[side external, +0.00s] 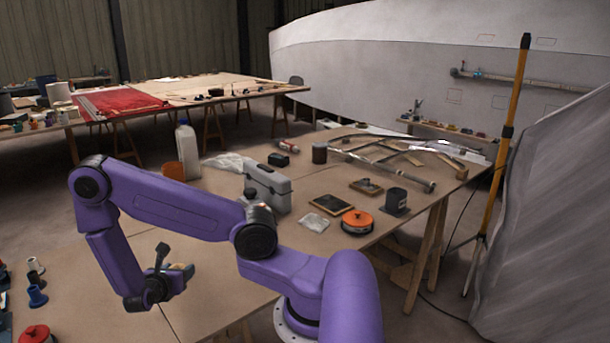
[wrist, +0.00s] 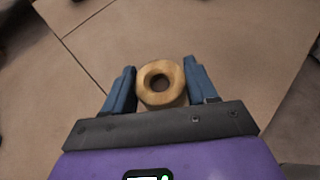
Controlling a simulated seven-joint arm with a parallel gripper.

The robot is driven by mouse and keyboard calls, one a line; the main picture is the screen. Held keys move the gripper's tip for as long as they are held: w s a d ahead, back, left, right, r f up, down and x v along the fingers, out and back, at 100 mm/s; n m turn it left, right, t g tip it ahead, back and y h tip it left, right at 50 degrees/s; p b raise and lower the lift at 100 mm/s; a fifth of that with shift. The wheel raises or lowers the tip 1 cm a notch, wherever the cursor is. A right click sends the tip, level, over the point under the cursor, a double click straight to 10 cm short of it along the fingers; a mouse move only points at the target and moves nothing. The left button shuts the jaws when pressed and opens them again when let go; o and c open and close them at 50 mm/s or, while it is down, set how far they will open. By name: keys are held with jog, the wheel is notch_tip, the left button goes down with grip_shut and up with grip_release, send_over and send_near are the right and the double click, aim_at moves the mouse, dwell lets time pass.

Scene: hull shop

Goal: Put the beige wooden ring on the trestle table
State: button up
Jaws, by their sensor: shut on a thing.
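The beige wooden ring (wrist: 160,98) sits between the two blue fingers of my gripper (wrist: 160,84) in the wrist view, its hole facing the camera. The fingers are shut on its left and right sides. In the side view my gripper (side external: 184,270) is low at the left over a brown-topped surface, and a small beige patch shows at its fingers. I cannot tell how high the ring is above the surface. A brown table on wooden trestle legs (side external: 350,258) fills the middle. Another table on trestles (side external: 190,92) stands at the back left.
On the near table are a grey toolbox (side external: 268,188), an orange round reel (side external: 357,221), a dark cup (side external: 396,200), a white jug (side external: 187,150) and metal tubes. Blue and white spools (side external: 37,297) stand at the left. The surface around my gripper is mostly clear.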

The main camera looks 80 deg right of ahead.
jog(key=s+d+f+m+g+y, duration=0.15)
jog(key=s+d+m+g, duration=0.6)
jog(key=s+d, duration=0.75)
jog(key=shift+n, duration=0.35)
jog(key=shift+s+a+f, duration=0.15)
jog(key=shift+s+f, duration=0.1)
jog(key=shift+f, duration=1.05)
jog(key=shift+s+a+f, duration=0.2)
jog(key=shift+s+f, duration=0.05)
jog(key=shift+f, duration=1)
jog(key=shift+s+a+f, duration=0.15)
jog(key=shift+s+f, duration=0.1)
jog(key=shift+f, duration=1.05)
jog(key=o, duration=1.1)
jog(key=shift+f, duration=0.1)
jog(key=shift+c, duration=0.2)
